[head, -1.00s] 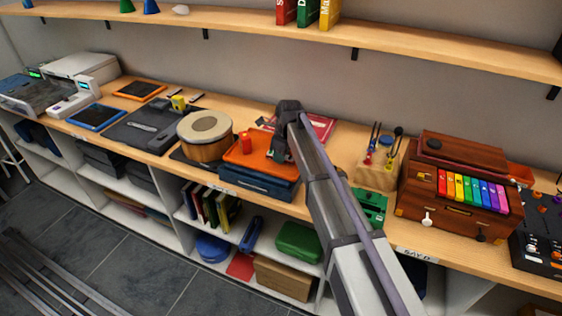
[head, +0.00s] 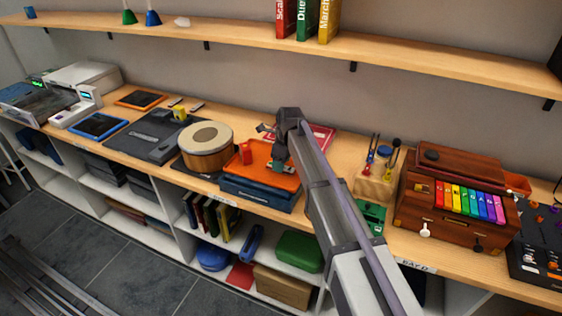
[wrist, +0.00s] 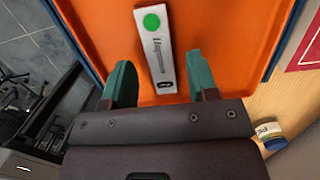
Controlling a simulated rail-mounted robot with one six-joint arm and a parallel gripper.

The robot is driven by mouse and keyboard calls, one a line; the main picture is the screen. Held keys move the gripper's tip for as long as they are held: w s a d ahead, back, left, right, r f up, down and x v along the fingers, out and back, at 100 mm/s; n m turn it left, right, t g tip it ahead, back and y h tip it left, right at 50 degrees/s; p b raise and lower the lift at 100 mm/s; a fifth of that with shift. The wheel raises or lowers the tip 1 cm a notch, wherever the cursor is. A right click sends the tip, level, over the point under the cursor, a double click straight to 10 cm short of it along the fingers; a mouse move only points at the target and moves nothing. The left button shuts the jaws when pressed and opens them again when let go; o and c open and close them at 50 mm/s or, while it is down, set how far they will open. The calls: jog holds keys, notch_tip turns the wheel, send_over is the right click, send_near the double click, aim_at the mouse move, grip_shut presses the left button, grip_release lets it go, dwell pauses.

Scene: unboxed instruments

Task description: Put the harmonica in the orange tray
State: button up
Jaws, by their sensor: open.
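The orange tray (head: 249,173) sits on top of a blue case on the bench, and its orange floor (wrist: 221,30) fills the upper part of the wrist view. A slim silver bar with a green dot, seemingly the harmonica (wrist: 154,46), lies flat on the tray floor. My gripper (head: 276,168) is over the right part of the tray. In the wrist view my gripper (wrist: 159,72) is open, with one teal finger on each side of the bar's near end and gaps between. I cannot make out the harmonica in the head view.
A wooden holder with tools (head: 376,185) and a wooden chest with coloured bars (head: 460,208) stand to the right. A shelf (head: 200,30) runs above.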

aim_at(287, 169)
notch_tip(287, 169, up, 10)
jog(key=d+p, duration=0.1)
jog(key=p, duration=0.7)
jog(key=shift+s+d+p, duration=0.25)
jog(key=shift+s+p, duration=0.05)
jog(key=s+d+n, duration=1)
jog(key=s+n, duration=0.1)
jog(key=s, duration=0.3)
jog(key=s+d+n+h, duration=0.1)
jog(key=s+d+n, duration=0.9)
jog(key=s, duration=0.5)
jog(key=shift+s+n+g+h, duration=0.2)
jog(key=shift+n+g+h, duration=0.1)
jog(key=shift+n, duration=0.3)
